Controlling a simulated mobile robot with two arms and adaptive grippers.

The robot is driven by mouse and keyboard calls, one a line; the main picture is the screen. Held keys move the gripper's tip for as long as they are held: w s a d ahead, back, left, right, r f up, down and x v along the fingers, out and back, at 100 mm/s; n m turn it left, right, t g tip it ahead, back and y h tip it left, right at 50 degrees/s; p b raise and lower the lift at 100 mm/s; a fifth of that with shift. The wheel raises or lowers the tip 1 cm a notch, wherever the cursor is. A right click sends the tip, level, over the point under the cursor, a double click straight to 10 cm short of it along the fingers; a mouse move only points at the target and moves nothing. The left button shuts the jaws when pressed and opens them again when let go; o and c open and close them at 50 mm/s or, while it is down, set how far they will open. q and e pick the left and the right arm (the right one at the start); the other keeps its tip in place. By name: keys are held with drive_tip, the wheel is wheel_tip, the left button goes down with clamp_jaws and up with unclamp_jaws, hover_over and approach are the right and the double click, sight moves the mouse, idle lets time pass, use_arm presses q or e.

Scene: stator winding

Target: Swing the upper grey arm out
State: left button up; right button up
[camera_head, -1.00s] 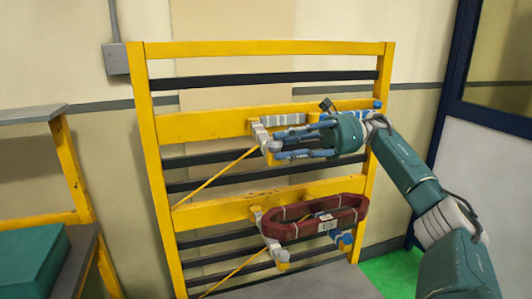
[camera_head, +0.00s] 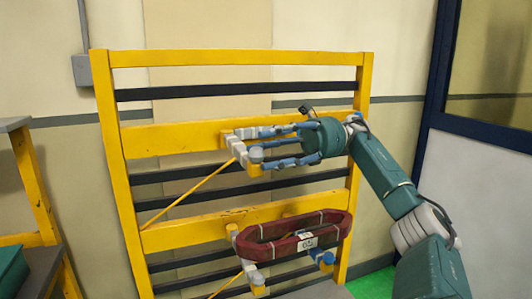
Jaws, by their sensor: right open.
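The upper finger lies along a grey banded piece by the beam, and the two are hard to separate. My left gripper is not in view.
A dark red ring-shaped coil (camera_head: 294,238) with a white label rests on the lower grey arm (camera_head: 246,258) and a blue-ended support (camera_head: 321,257). A thin yellow brace (camera_head: 188,193) runs below the upper arm. A yellow-framed bench (camera_head: 40,205) stands left. Wall shows behind the rack.

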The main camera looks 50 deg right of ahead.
drive_tip(key=shift+f, duration=0.2)
wheel_tip(320, 180, up, 10)
idle(0.8)
